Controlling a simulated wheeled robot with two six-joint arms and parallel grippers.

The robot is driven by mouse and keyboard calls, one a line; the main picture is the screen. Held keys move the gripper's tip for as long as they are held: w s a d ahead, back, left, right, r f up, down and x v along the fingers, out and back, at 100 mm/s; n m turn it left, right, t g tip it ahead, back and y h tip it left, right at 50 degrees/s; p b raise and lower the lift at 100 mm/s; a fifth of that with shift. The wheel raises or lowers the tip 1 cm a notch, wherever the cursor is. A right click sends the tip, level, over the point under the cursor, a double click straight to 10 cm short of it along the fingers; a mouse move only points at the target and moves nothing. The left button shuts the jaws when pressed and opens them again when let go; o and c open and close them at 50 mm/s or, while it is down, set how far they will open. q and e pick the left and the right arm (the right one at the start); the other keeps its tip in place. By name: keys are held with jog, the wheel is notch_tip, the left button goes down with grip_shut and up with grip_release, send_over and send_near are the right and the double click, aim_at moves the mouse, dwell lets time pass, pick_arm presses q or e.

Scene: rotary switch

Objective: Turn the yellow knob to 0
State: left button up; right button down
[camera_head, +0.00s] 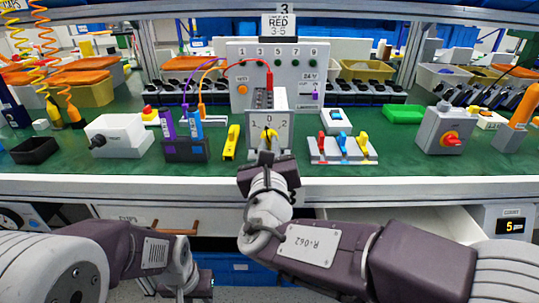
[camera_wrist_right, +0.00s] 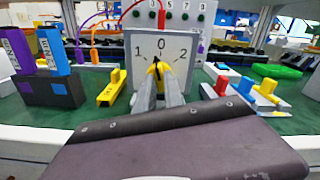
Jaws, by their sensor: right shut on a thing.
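The yellow knob (camera_head: 269,134) is on the front of a light grey box (camera_head: 285,125) marked 1, 0 and 2. In the right wrist view the knob (camera_wrist_right: 157,68) sits between the fingertips, and its dark tip is close to the 0 mark, which is at the top of the dial. My right gripper (camera_wrist_right: 158,76) is shut on the knob from the front; in the head view this gripper (camera_head: 267,156) partly covers the dial. The fingers hide the knob's sides and lower part. My left arm hangs low at the left; its gripper's fingers do not show.
A yellow block (camera_head: 231,142) and a dark holder (camera_head: 185,150) stand left of the box. A panel of red, blue and yellow levers (camera_head: 342,150) and a grey box with a red knob (camera_head: 446,130) stand right. A socket panel (camera_head: 250,75) with cables rises behind.

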jog(key=shift+f+m+b, duration=0.15)
jog(key=shift+m+b, duration=1)
jog(key=shift+m, duration=0.35)
jog(key=c, duration=1.4)
grip_release()
jog(key=shift+c, duration=0.2)
jog(key=s+p, duration=0.3)
jog(key=s, duration=0.6)
